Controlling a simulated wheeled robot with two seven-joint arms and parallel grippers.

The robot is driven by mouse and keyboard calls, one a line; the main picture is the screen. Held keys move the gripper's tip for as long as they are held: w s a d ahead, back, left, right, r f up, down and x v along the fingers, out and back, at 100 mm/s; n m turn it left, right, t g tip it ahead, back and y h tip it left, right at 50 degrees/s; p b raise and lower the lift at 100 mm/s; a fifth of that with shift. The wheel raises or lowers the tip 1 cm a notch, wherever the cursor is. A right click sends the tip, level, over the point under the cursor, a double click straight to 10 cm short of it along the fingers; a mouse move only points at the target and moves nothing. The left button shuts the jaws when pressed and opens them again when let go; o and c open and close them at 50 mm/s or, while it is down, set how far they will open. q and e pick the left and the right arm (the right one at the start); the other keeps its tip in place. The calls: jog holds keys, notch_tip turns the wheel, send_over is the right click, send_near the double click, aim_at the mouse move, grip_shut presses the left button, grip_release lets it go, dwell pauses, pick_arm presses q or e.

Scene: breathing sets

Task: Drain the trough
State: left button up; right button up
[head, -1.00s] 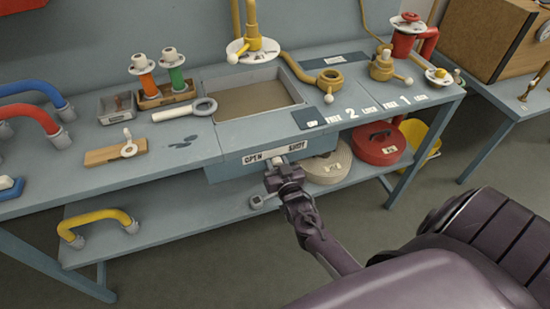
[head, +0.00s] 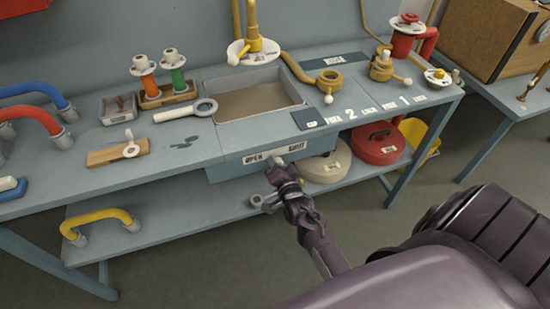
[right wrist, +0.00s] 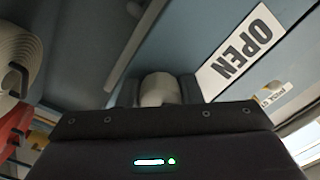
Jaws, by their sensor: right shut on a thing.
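The trough (head: 258,114) is a rectangular basin set into the blue-grey bench, with a tan-brown surface inside. Below its front edge is a blue panel (head: 228,169) with OPEN and SHUT labels. My right gripper (head: 281,166) is at this panel, under the labels. It is shut on a pale rounded handle (head: 279,159), which shows between the fingers in the right wrist view (right wrist: 157,88). The OPEN label (right wrist: 241,52) is beside it there. The handle's mounting is hidden. My left gripper is not in view.
A small grey fitting (head: 257,201) is by the lower shelf, close to my right gripper. A cream round container (head: 325,168) and a red one (head: 378,145) stand on that shelf.

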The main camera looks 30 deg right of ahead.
jog(key=shift+m, duration=0.4)
jog(key=o, duration=1)
jog(key=shift+s, duration=0.1)
jog(key=shift+s+a+p, duration=0.1)
jog(key=shift+s+p, duration=0.25)
jog(key=p+v, duration=0.3)
jog(key=v, duration=0.4)
